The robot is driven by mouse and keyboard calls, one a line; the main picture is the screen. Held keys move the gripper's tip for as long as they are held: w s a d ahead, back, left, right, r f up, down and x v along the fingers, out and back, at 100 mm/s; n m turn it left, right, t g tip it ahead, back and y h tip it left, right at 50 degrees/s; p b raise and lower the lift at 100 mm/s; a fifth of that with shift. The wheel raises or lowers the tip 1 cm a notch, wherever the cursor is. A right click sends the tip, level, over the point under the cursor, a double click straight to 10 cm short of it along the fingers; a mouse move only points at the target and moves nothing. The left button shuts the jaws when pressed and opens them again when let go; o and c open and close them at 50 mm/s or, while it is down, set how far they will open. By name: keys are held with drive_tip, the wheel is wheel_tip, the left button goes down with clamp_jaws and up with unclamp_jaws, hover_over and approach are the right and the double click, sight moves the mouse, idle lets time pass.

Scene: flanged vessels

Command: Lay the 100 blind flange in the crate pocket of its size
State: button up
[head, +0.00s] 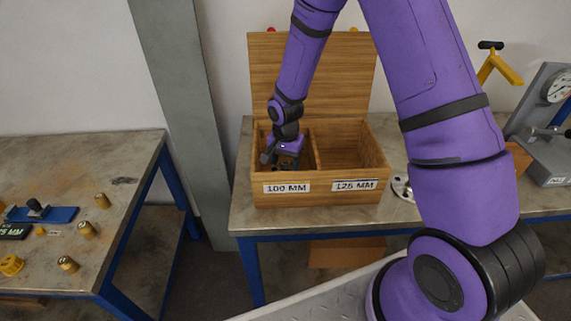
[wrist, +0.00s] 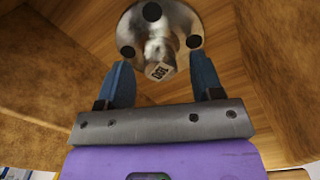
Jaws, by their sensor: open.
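The 100 blind flange (wrist: 185,18) is a shiny metal disc with dark bolt holes and a small tag reading 100. In the wrist view it lies against a wooden surface inside the crate; its upper edge is cut off by the frame. My gripper (wrist: 161,72) is open, its two blue fingers apart at the disc's near edge, with nothing clamped between them. In the head view my gripper (head: 283,160) is down in the left pocket of the wooden crate (head: 321,192), labelled 100 MM (head: 287,188). The flange is hidden there.
The right pocket (head: 350,152), labelled 125 MM (head: 355,185), looks empty. The crate's lid (head: 345,80) stands up behind. A metal disc (head: 402,187) lies right of the crate, partly behind my arm. A left bench (head: 75,180) holds brass pieces and a blue tool.

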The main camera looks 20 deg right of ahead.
wheel_tip(320, 180, up, 11)
wheel_tip(320, 180, up, 10)
drive_tip(key=r+n+t, duration=0.1)
drive_tip(key=n, duration=0.1)
hover_over(286, 163)
drive_tip(key=s+d, duration=0.2)
drive_tip(key=s, duration=0.2)
drive_tip(key=s+d+r+n+t, duration=0.2)
drive_tip(key=s+r, duration=0.6)
drive_tip(key=s, duration=0.4)
drive_tip(key=s+d+r+n+t, duration=0.2)
drive_tip(key=s+r+n, duration=0.2)
drive_tip(key=s+r, duration=0.4)
drive_tip(key=s, duration=0.5)
drive_tip(key=shift+d+r, duration=0.25)
drive_tip(key=shift+d, duration=0.15)
